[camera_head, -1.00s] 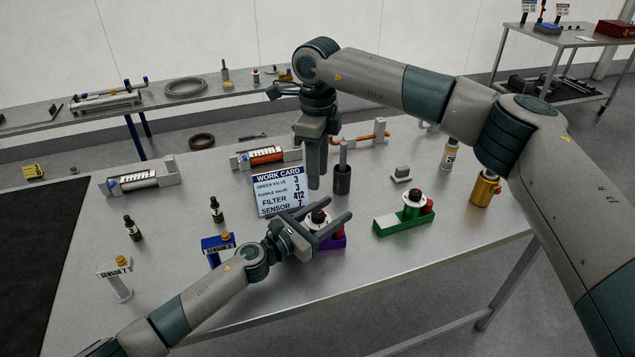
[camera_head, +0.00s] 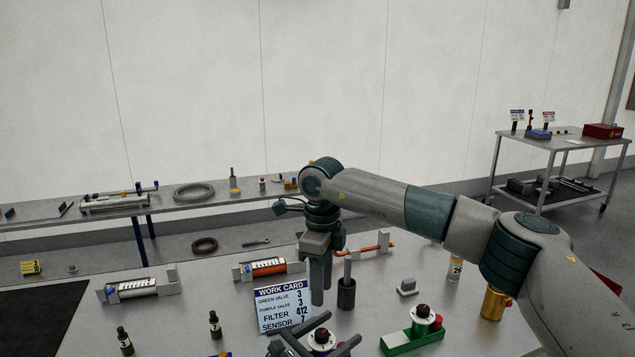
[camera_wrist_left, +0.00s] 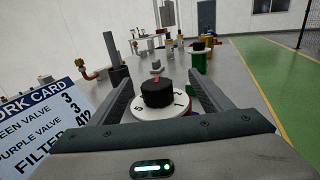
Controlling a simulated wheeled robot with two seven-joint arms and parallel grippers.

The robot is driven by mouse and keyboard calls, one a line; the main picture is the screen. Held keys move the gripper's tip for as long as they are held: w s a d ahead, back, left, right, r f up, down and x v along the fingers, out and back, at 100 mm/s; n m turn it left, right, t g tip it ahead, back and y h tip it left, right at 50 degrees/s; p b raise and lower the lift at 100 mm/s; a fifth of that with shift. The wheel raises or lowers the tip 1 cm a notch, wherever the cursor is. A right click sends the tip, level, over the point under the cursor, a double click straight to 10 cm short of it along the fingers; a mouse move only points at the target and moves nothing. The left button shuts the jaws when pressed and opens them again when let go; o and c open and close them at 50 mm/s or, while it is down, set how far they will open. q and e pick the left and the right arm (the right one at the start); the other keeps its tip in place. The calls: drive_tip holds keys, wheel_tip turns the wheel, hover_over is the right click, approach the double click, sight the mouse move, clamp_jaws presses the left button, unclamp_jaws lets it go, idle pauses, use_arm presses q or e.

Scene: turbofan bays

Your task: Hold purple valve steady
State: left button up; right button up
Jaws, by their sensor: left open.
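The purple valve (camera_head: 322,338) is at the bottom edge of the head view, with a white dial and dark knob; its body is mostly cut off. My left gripper (camera_head: 335,328) is open, its fingers on either side of the dial. In the left wrist view the numbered dial (camera_wrist_left: 140,108) and black knob sit between the two spread fingers, with no clear contact. My right gripper (camera_head: 322,292) hangs pointing down behind the work card (camera_head: 284,304), above the table; its finger gap cannot be made out. The card reads purple valve 3.
A green valve (camera_head: 413,341) stands to the right. A dark cylinder with a rod (camera_head: 346,293) stands near my right gripper. Small dark bottles (camera_head: 215,325) and filter units (camera_head: 268,268) are on the left and back of the table. A gold cylinder (camera_head: 493,304) stands at right.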

sight(311, 347)
use_arm(q)
drive_tip(key=v, duration=0.7)
drive_tip(key=shift+s+a, duration=0.1)
